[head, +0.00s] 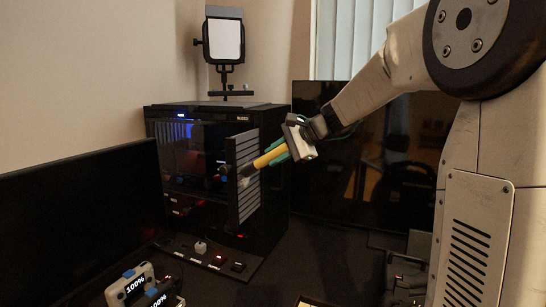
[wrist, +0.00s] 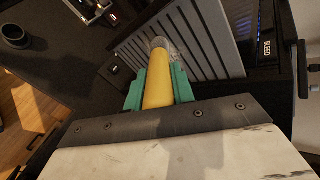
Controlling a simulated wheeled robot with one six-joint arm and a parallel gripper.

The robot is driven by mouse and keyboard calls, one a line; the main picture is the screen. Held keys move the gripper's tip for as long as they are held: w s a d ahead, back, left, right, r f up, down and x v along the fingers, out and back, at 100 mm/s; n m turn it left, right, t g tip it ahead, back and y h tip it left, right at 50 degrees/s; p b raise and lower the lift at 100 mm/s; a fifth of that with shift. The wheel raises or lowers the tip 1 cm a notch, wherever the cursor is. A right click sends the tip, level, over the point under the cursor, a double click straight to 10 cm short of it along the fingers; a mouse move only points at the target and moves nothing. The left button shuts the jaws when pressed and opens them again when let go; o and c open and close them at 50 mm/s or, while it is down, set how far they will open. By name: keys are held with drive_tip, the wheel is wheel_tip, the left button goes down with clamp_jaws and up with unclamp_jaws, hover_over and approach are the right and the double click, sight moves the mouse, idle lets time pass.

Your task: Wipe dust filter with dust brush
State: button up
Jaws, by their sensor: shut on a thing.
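The dust filter (head: 246,196) is a grey slatted panel standing upright at the front right of the black computer case. It also shows in the wrist view (wrist: 222,38), just beyond the brush. My gripper (head: 283,155) has green fingers and is shut on the yellow handle of the dust brush (head: 266,158). In the wrist view the handle (wrist: 158,88) lies between the two fingers (wrist: 160,92). The pale, translucent brush head is at the filter's slats; I cannot tell for certain whether the bristles touch them.
A dark monitor (head: 85,220) stands at left and another dark screen (head: 330,190) behind my arm. Controllers with "100%" displays (head: 130,285) are at bottom left. Small items line the case's front base.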

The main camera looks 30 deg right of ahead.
drive_tip(key=shift+w+d, duration=1.15)
drive_tip(key=shift+d, duration=0.25)
drive_tip(key=shift+r, duration=0.7)
drive_tip(key=s+a, duration=0.6)
drive_tip(key=a, duration=0.2)
drive_tip(key=shift+s+a, duration=0.15)
drive_tip(key=shift+s, duration=0.15)
drive_tip(key=s+d, duration=0.3)
drive_tip(key=s, duration=0.1)
drive_tip(key=shift+s+d, duration=0.35)
drive_tip(key=shift+d, duration=0.05)
